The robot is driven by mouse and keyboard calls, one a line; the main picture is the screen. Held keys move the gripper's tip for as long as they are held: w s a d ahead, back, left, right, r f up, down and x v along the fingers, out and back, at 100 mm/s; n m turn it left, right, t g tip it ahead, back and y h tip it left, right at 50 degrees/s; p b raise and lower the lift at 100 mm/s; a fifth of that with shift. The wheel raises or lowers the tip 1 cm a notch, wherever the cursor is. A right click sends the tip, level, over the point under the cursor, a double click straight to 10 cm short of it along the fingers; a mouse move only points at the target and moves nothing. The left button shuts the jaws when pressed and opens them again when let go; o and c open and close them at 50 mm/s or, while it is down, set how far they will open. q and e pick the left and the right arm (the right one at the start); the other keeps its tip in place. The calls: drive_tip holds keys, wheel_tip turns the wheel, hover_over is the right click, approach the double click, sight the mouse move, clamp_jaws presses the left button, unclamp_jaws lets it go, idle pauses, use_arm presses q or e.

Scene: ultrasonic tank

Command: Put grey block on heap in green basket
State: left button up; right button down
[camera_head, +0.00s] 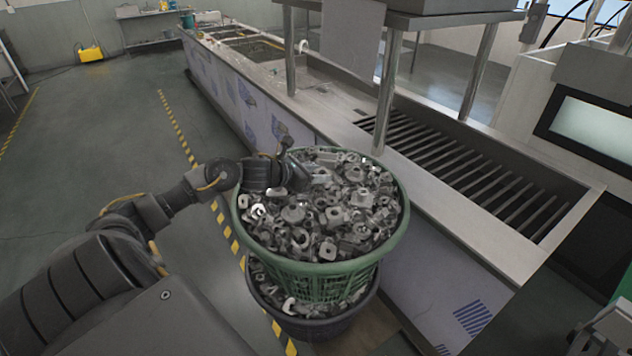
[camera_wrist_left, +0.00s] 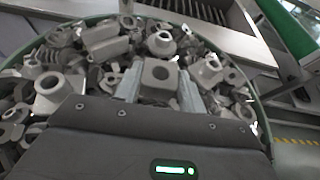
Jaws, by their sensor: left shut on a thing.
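The green basket (camera_head: 397,235) is heaped with grey metal parts. My left gripper (camera_head: 304,178) reaches in from the left, low over the back left part of the heap. I cannot tell whether the block touches the heap. In the head view the arm and gripper hide the block.
A dark basket (camera_head: 318,328) with more parts is below the green one. A long metal tank bench (camera_head: 440,215) with a slatted trough runs along the right, with upright posts (camera_head: 385,95). Open floor (camera_head: 110,150) lies to the left.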

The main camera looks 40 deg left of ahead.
use_arm(q)
drive_tip(key=shift+a+f, duration=0.25)
drive_tip(key=shift+f, duration=0.05)
wheel_tip(320, 180, down, 2)
drive_tip(key=shift+f+p, duration=0.1)
drive_tip(key=shift+p, duration=0.8)
drive_tip(key=shift+f, duration=0.4)
drive_tip(key=shift+f, duration=0.1)
drive_tip(key=o, duration=0.6)
drive_tip(key=shift+f, duration=0.1)
drive_tip(key=o, duration=0.5)
drive_tip(key=shift+c, duration=0.2)
